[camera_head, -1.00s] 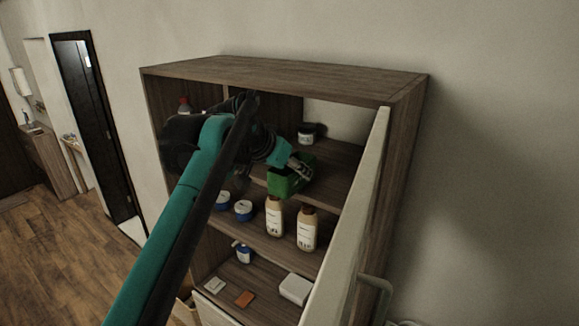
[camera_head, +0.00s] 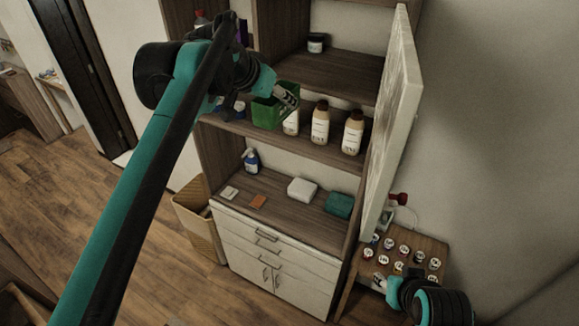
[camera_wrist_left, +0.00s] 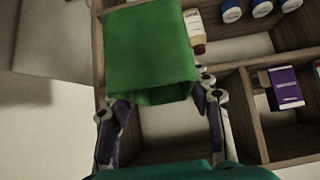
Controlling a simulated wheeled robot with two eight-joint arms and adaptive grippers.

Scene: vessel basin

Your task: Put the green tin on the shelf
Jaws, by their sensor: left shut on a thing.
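The green tin (camera_head: 266,113) is held by my left gripper (camera_head: 287,97) in front of the open cabinet. In the head view it overlaps the shelf (camera_head: 310,147) with bottles, left of them; I cannot tell whether it touches the shelf. In the left wrist view the green tin (camera_wrist_left: 150,45) sits between the two fingers of the left gripper (camera_wrist_left: 162,98). My right gripper (camera_head: 381,282) is low at the right, by a small side table; its opening is too small to judge.
Several white bottles (camera_head: 320,124) stand right of the tin. A dark jar (camera_head: 316,43) is on the shelf above. The open cabinet door (camera_head: 392,120) bounds the right side. Below are a blue bottle (camera_head: 251,160), a white box (camera_head: 302,189) and a teal block (camera_head: 339,205). The side table (camera_head: 432,247) holds several jars.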

